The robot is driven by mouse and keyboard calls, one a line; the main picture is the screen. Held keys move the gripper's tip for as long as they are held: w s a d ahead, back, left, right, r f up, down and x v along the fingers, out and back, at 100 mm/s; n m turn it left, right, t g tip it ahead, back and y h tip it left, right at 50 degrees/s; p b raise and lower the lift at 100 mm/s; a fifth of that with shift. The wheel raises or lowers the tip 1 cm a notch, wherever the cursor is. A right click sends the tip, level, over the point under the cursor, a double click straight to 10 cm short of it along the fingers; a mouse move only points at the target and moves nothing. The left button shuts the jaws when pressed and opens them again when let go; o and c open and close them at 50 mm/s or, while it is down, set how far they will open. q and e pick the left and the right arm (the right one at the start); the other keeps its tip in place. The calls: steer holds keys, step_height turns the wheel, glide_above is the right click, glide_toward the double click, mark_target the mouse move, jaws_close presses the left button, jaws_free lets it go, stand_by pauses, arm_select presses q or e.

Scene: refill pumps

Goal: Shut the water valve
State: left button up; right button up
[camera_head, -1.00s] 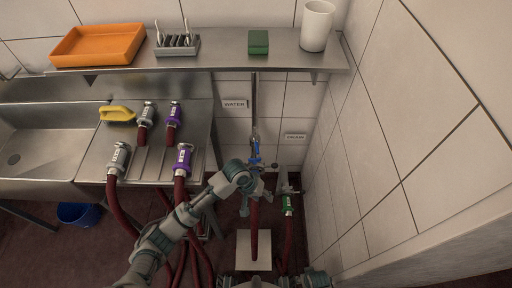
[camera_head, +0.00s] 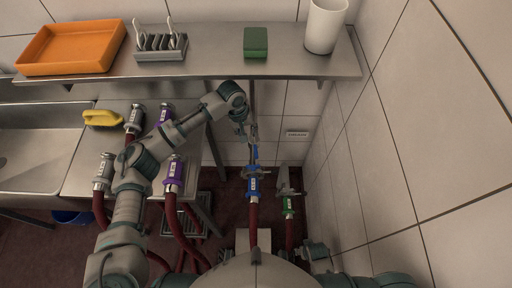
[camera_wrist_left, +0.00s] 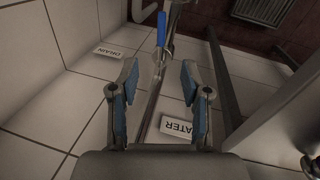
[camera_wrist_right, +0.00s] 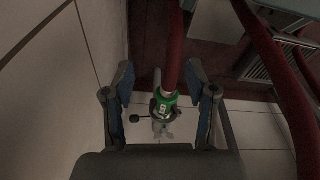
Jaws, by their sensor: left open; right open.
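The water valve's blue handle (camera_head: 254,154) is on the vertical pipe at the wall, above a blue-collared hose end (camera_head: 253,184). In the left wrist view the blue handle (camera_wrist_left: 161,28) lies lengthwise along the pipe, beyond the fingertips. My left gripper (camera_head: 248,136) is open and empty, just above the handle in the head view, with the pipe between its fingers in the left wrist view (camera_wrist_left: 158,80). The WATER sign (camera_wrist_left: 182,129) shows there. My right gripper (camera_wrist_right: 160,78) is open, with the green-collared hose end (camera_wrist_right: 166,101) in view between its fingers.
A steel shelf (camera_head: 205,67) above holds an orange tray (camera_head: 72,48), a rack, a green box (camera_head: 255,42) and a white cup (camera_head: 325,25). The DRAIN sign (camera_wrist_left: 110,51) is beside the pipe. Several hoses hang below. A tiled wall bounds the right side.

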mark_target(255, 153)
arm_select(q)
steer(key=d+f+b, duration=0.1)
steer(key=f, duration=0.4)
steer(key=f+b, duration=0.1)
steer(key=f, duration=0.4)
steer(key=d+f+b, duration=0.1)
steer(key=f, duration=0.4)
steer(key=shift+w+d+f, duration=0.1)
steer(key=shift+d+f, duration=0.1)
steer(key=shift+d, duration=0.1)
steer(key=shift+d+f, duration=0.2)
steer(key=shift+f, duration=0.1)
arm_select(e)
step_height(255, 153, up, 10)
steer(key=shift+w, duration=0.2)
steer(key=shift+r, duration=0.1)
arm_select(q)
steer(key=shift+a, duration=0.1)
steer(key=shift+c, duration=0.5)
jaws_close()
arm_select(e)
steer(key=shift+a, duration=0.15)
